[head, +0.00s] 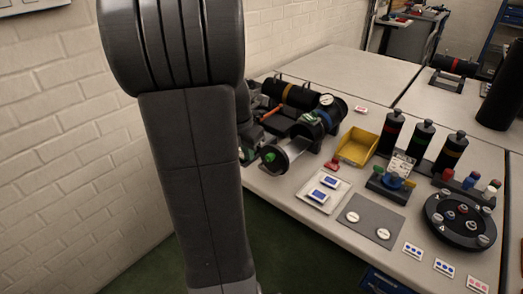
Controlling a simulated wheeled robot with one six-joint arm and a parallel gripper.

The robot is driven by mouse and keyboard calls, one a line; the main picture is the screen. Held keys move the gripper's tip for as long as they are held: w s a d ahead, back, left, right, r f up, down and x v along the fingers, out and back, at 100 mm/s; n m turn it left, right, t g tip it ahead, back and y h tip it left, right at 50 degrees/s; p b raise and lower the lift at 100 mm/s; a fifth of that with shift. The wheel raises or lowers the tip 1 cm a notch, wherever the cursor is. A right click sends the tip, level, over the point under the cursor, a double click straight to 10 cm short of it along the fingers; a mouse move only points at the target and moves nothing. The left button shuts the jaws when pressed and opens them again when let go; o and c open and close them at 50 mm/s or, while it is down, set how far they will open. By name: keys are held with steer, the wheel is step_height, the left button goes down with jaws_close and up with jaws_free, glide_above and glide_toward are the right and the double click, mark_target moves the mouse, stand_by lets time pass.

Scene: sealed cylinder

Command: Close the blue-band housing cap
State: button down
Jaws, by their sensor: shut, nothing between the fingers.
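A black cylinder housing with a blue band (323,118) lies on the table just right of my arm. A round gauge with a white face (326,100) shows at its upper right. A clear or silvery tube section (298,146) extends from it toward the front left, ending in a dark ring with a green part (270,157). I cannot tell which piece is the cap or how it sits. My arm covers the left side of this area. My gripper's fingers cannot be made out; they appear hidden behind my arm.
A black cylinder with an orange band (299,96) lies behind. A yellow bin (358,147), a tray with blue-marked pieces (323,190), a grey mat (370,220), several dark bottles (421,140) and a round black carousel (460,221) stand to the right. The back table (350,72) is mostly clear.

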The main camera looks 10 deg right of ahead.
steer(key=shift+w+d+f, duration=0.6)
steer(key=shift+d+f, duration=0.2)
steer(key=shift+f, duration=0.95)
steer(key=shift+w+d+f, duration=0.65)
steer(key=shift+d+f, duration=0.1)
steer(key=shift+f, duration=0.95)
steer(key=shift+w+d+f, duration=0.6)
steer(key=shift+d+f, duration=0.2)
steer(key=shift+f, duration=0.95)
